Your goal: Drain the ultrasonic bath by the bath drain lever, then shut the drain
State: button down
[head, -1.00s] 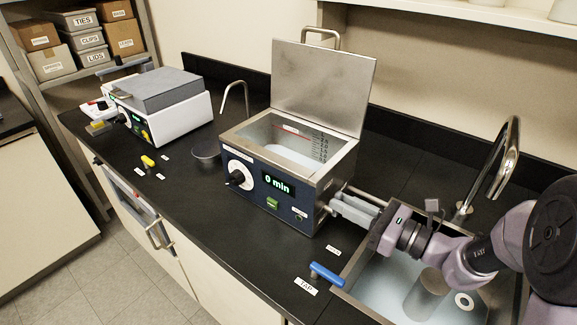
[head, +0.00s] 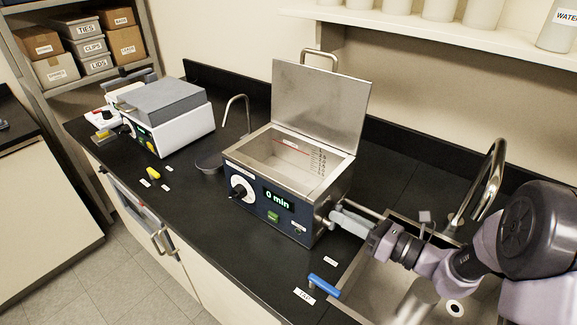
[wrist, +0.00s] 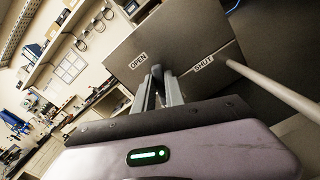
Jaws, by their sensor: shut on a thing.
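The ultrasonic bath (head: 262,213) stands on the black bench with its steel lid (head: 320,110) raised and its display reading 0 min. Its inside looks empty, with bare steel walls and no clear water surface. My gripper (head: 345,221) is at the bath's right side, shut on the bath drain lever. In the wrist view my gripper (wrist: 160,88) has the lever (wrist: 154,90) between its fingers, which hide most of it. The OPEN label (wrist: 138,61) is left of the fingers and the SHUT label (wrist: 203,62) right. I cannot tell the lever's exact angle.
A drain pipe (wrist: 275,86) runs from the bath towards the sink (head: 365,280). The sink's tall faucet (head: 494,165) stands close behind my arm. A blue tap handle (head: 324,285) is at the bench front. A white instrument (head: 170,125) stands at the left.

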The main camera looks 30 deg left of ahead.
jog(key=shift+w+m, duration=0.1)
jog(key=shift+m, duration=0.2)
jog(key=m+p, duration=0.3)
jog(key=p, duration=0.2)
jog(key=shift+w+m, duration=0.35)
jog(key=shift+m, duration=0.05)
jog(key=shift+w+f+m, duration=0.15)
jog(key=shift+f+m, duration=0.25)
jog(key=shift+r+m+p, duration=0.15)
jog(key=shift+m+p, duration=0.15)
jog(key=shift+p, duration=0.05)
jog(key=shift+d+m+p, duration=0.1)
jog(key=shift+m+p, duration=0.9)
jog(key=shift+p, duration=0.15)
jog(key=shift+w+f+m+p, duration=0.3)
jog(key=shift+f+m, duration=0.15)
jog(key=shift+m, duration=0.35)
jog(key=shift+f, duration=0.25)
jog(key=shift+m+p, duration=0.55)
jog(key=shift+m, duration=0.45)
jog(key=c, duration=1.8)
grip_release()
jog(key=shift+f+m+p, duration=0.25)
jog(key=shift+m+p, duration=0.05)
jog(key=shift+m, duration=0.5)
jog(key=shift+c, duration=0.2)
jog(key=o, duration=0.5)
jog(key=shift+f, duration=0.15)
